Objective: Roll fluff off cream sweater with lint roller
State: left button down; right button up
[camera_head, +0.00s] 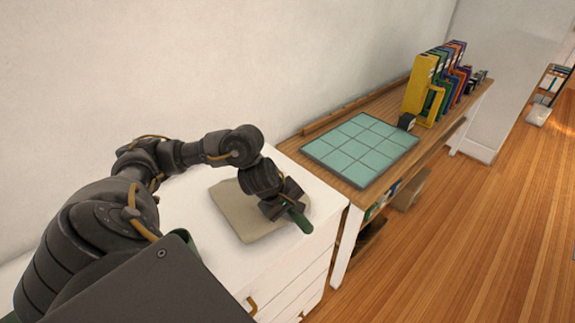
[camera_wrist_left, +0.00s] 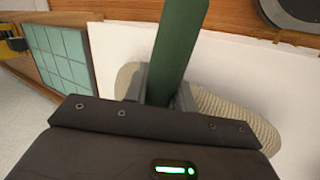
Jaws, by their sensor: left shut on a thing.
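The cream sweater (camera_head: 240,215) lies flat and folded on top of a white chest of drawers. In the left wrist view its ribbed knit (camera_wrist_left: 235,115) shows on both sides of my gripper. My left gripper (camera_head: 282,203) is over the sweater's right part, shut on a green handle (camera_head: 300,219), which I take to be the lint roller's. The handle also shows in the left wrist view (camera_wrist_left: 180,45), rising between the fingers. The roller's head is hidden, so I cannot tell whether it touches the sweater. No fluff can be made out. My right gripper is not in view.
The white chest of drawers (camera_head: 180,215) stands against the wall. To its right is a wooden table (camera_head: 345,185) with a teal gridded mat (camera_head: 362,146) and several coloured binders (camera_head: 440,80). Wooden floor (camera_head: 475,225) lies open at the right.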

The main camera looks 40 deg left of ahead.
aim_at(307, 204)
pick_arm(q)
jog(key=shift+w+d, duration=0.1)
jog(key=shift+w, duration=0.2)
jog(key=shift+w+d+b, duration=0.2)
jog(key=shift+w+b, duration=0.2)
jog(key=shift+w, duration=0.4)
jog(key=shift+w+d+b, duration=0.15)
jog(key=shift+w+b, duration=0.2)
jog(key=shift+w, duration=0.4)
jog(key=shift+w+d+f+b, duration=0.1)
jog(key=shift+w+f+b, duration=0.05)
jog(key=shift+w+b, duration=0.35)
jog(key=shift+w+d, duration=0.25)
jog(key=shift+w, duration=0.65)
